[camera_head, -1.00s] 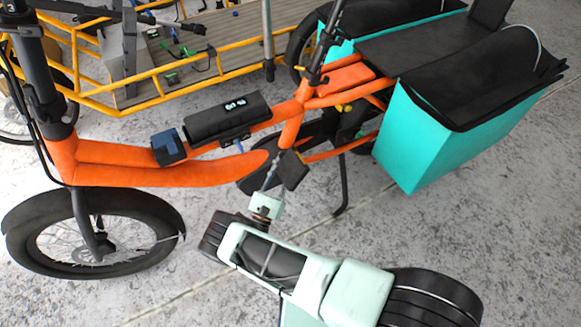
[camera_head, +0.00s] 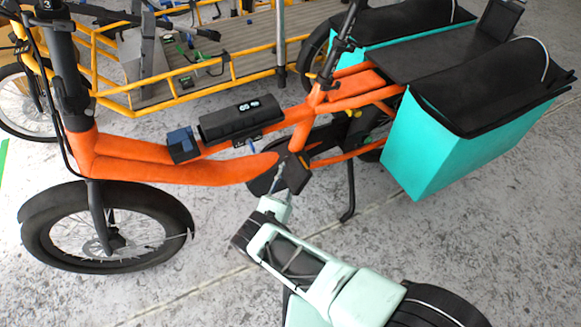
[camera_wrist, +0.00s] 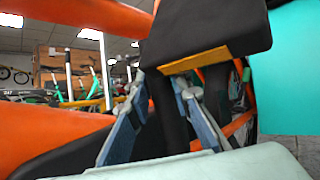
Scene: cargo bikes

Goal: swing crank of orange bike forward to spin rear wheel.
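The orange bike (camera_head: 170,168) stands side-on in the head view, front wheel at left. Its near black pedal (camera_head: 293,173) is by the middle of the frame, with the dark chain cover (camera_head: 262,182) beside it. My gripper (camera_head: 279,184) is just below the pedal. In the wrist view, the pedal (camera_wrist: 205,35) with an orange reflector hangs above my gripper (camera_wrist: 160,88). The two blue-grey fingers are spread apart, with a black crank-like bar (camera_wrist: 172,118) between them. I cannot tell whether they touch it. The rear wheel is mostly hidden behind the turquoise bag (camera_head: 455,140).
A yellow-framed cargo bike (camera_head: 185,92) with a flat deck stands behind. The orange bike's kickstand (camera_head: 349,190) reaches the floor right of my gripper. The front wheel (camera_head: 105,235) is at left. Grey concrete floor (camera_head: 220,295) is clear in front.

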